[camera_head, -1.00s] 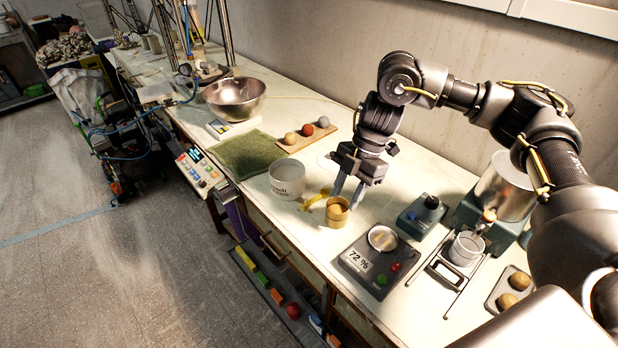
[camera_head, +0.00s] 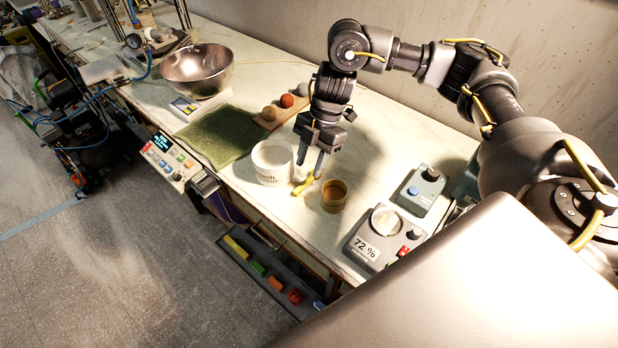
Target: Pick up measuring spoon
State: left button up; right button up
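A small yellow item that looks like the measuring spoon (camera_head: 301,188) lies on the bench between a white tub (camera_head: 271,165) and a small tan cup (camera_head: 334,195). My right gripper (camera_head: 310,170) points down over it, its two fingers apart with a gap between them. The fingertips are just above or beside the spoon's far end; I cannot tell whether they touch it. The fingers partly hide that end. My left gripper is not in view.
Behind the tub are a green mat (camera_head: 218,137), a board with several balls (camera_head: 268,122) and a metal bowl (camera_head: 197,68). The bench's front edge is close by.

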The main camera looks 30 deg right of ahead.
aim_at(304, 184)
jog(key=shift+s+a+f, duration=0.1)
jog(key=shift+f, duration=0.05)
jog(key=x, duration=0.2)
jog(key=p+x, duration=0.1)
jog(key=shift+f, duration=0.45)
jog(key=shift+a+f, duration=0.2)
jog(key=shift+f, duration=0.4)
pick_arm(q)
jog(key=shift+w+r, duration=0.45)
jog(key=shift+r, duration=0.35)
pick_arm(e)
grip_shut()
